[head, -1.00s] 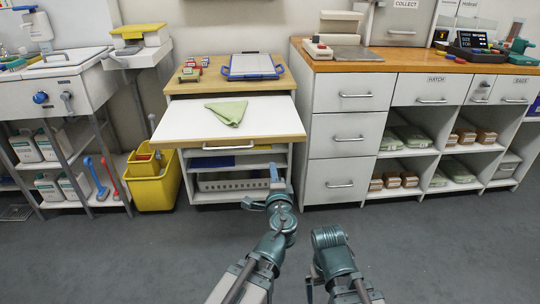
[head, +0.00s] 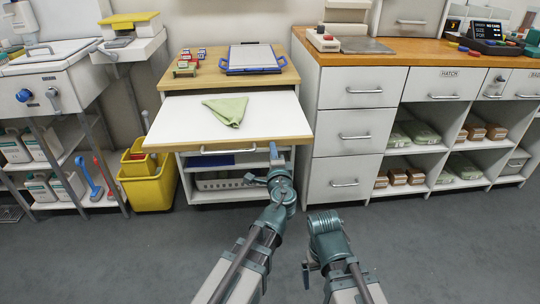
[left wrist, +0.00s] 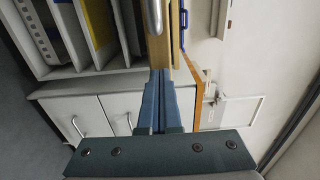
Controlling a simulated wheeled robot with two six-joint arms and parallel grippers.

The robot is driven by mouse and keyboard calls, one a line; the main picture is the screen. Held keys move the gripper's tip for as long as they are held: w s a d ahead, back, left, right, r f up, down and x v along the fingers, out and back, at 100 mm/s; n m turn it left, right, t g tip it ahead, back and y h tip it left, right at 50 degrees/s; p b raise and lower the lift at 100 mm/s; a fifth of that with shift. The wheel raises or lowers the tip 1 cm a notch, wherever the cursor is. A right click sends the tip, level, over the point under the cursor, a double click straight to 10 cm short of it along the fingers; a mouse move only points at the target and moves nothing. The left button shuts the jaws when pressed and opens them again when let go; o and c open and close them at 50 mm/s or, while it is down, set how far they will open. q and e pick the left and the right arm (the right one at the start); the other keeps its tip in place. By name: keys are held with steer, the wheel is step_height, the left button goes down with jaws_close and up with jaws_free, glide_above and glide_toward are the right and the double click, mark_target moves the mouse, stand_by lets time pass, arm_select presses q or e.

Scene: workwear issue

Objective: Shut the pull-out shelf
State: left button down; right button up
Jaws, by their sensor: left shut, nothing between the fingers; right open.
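The pull-out shelf (head: 180,122) is a white board with a wooden front edge and a silver bar handle (head: 228,150). It stands out from the small cabinet, and a folded green cloth (head: 228,110) lies on it. The wooden front edge (left wrist: 158,48) and the handle (left wrist: 155,16) also show in the left wrist view. My left gripper (head: 274,154) is shut and empty, close to the front edge, right of the handle. Its fingers (left wrist: 160,100) point at the edge; I cannot tell if they touch. My right gripper (head: 306,272) is open and low over the floor, away from the shelf.
A blue-framed tray (head: 252,60) and several small stamp-like items (head: 186,64) are on the cabinet top. A yellow bucket (head: 148,185) stands on the left. A drawer unit (head: 350,125) stands close on the right. The floor in front is clear.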

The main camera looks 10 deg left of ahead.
mark_target(263, 99)
arm_select(q)
steer(key=shift+w, duration=0.25)
steer(key=shift+a, duration=0.1)
steer(key=x, duration=3.6)
steer(key=shift+f, duration=0.15)
steer(key=shift+w, duration=0.15)
